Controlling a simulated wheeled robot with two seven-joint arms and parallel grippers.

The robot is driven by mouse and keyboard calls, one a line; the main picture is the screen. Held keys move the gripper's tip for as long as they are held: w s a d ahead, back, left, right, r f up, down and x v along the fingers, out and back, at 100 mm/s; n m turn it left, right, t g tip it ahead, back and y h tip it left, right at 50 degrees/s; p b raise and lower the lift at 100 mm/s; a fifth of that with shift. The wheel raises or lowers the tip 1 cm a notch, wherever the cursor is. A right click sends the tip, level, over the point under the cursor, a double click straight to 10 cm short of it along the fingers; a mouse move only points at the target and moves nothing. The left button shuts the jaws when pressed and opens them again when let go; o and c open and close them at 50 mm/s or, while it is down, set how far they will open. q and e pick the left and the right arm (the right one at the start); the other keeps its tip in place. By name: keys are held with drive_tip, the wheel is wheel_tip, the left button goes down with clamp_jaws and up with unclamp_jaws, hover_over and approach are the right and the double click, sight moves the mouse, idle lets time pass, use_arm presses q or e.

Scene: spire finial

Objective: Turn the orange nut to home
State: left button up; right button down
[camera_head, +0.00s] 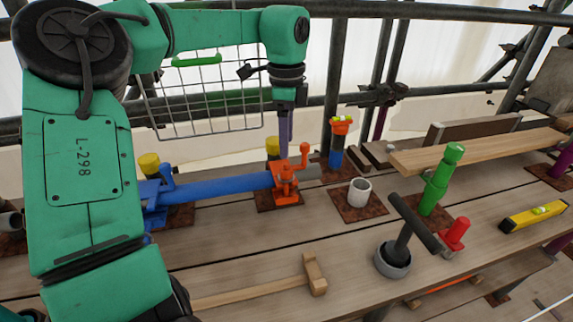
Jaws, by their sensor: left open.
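An orange fitting with an upright crank-like handle, which looks like the orange nut (287,188), sits at the right end of a blue tube (215,187) on a rusty plate. My left gripper (285,153) points straight down just above and behind this fitting. Its fingers are seen edge-on, and I see nothing held between them. Whether the fingers touch the fitting is hard to tell. A second orange piece (342,127) caps a short blue post farther back, with a small yellow-green level on it. My right gripper is not in view.
Yellow caps (149,164) stand near the tube. A white cup (360,191), green post (438,185), red piece (456,233), grey pot with a black T-handle (393,260), mallet (315,273) and yellow level (534,216) lie right and front. A wire basket (205,105) hangs behind.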

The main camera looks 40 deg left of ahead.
sight(286, 164)
use_arm(q)
drive_tip(key=f, duration=0.5)
drive_tip(key=w+f+p, duration=0.1)
drive_tip(key=f, duration=0.2)
drive_tip(key=shift+a+f, duration=0.15)
drive_tip(key=shift+a, duration=0.25)
drive_tip(key=shift+s+d+f, duration=0.15)
drive_tip(key=shift+s+f, duration=0.05)
drive_tip(key=shift+f, duration=0.05)
drive_tip(key=shift+c, duration=0.3)
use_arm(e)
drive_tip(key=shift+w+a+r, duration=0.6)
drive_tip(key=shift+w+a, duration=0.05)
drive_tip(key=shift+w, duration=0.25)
use_arm(q)
drive_tip(key=shift+w, duration=0.1)
clamp_jaws()
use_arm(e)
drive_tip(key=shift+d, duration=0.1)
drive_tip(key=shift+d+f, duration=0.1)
use_arm(q)
drive_tip(key=shift+m, duration=0.3)
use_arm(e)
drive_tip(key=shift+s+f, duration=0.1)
